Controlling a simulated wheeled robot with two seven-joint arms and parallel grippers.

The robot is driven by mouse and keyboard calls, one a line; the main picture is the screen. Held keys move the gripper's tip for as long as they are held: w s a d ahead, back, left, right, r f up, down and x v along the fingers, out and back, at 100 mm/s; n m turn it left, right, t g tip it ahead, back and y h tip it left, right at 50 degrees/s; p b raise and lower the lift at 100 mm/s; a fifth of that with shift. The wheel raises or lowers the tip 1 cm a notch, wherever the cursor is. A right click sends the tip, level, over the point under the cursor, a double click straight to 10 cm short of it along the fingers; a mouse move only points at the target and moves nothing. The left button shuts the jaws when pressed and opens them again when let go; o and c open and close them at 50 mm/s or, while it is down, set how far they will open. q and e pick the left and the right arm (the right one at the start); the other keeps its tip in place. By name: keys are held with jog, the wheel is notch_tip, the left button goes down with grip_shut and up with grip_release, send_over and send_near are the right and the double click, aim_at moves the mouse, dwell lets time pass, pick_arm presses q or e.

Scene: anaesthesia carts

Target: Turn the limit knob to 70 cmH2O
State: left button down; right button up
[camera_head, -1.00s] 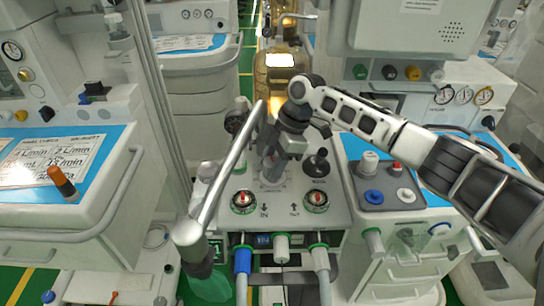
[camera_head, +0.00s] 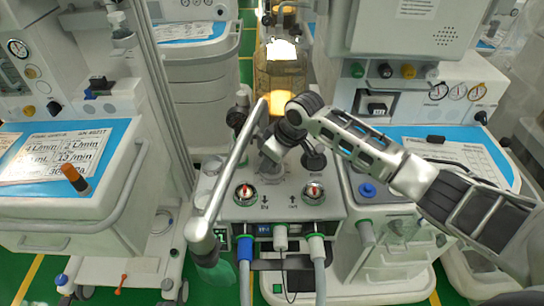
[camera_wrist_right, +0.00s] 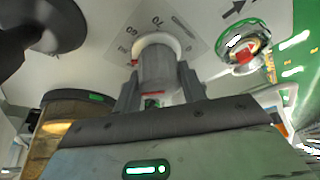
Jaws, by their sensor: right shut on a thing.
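The limit knob (camera_wrist_right: 157,68) is a grey cylinder on a pale base ring in the right wrist view. My right gripper (camera_wrist_right: 158,88) is shut around its sides. A printed scale plate (camera_wrist_right: 190,42) lies behind the knob, with a number that looks like 70 above it and another, harder to read, to its left. A small red mark shows at the left of the base ring. Which number the knob's pointer faces, I cannot tell. In the head view my right gripper (camera_head: 272,148) reaches down to the machine's top and mostly hides the knob. My left gripper is not in view.
A silver tube (camera_head: 228,175) slants past the gripper's left, with a green bag (camera_head: 212,272) below. Two red-centred round valves (camera_head: 245,194) (camera_head: 313,192) sit in front of the knob. A black round part (camera_head: 314,160) stands close at its right. Hoses hang at the front.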

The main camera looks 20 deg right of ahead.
jog(key=m+h, duration=0.1)
jog(key=m, duration=0.1)
jog(key=m+h, duration=0.1)
jog(key=m, duration=0.2)
jog(key=shift+m+t, duration=0.3)
jog(key=shift+t, duration=0.1)
dwell(0.3)
jog(key=o, duration=1)
jog(key=v, duration=1.6)
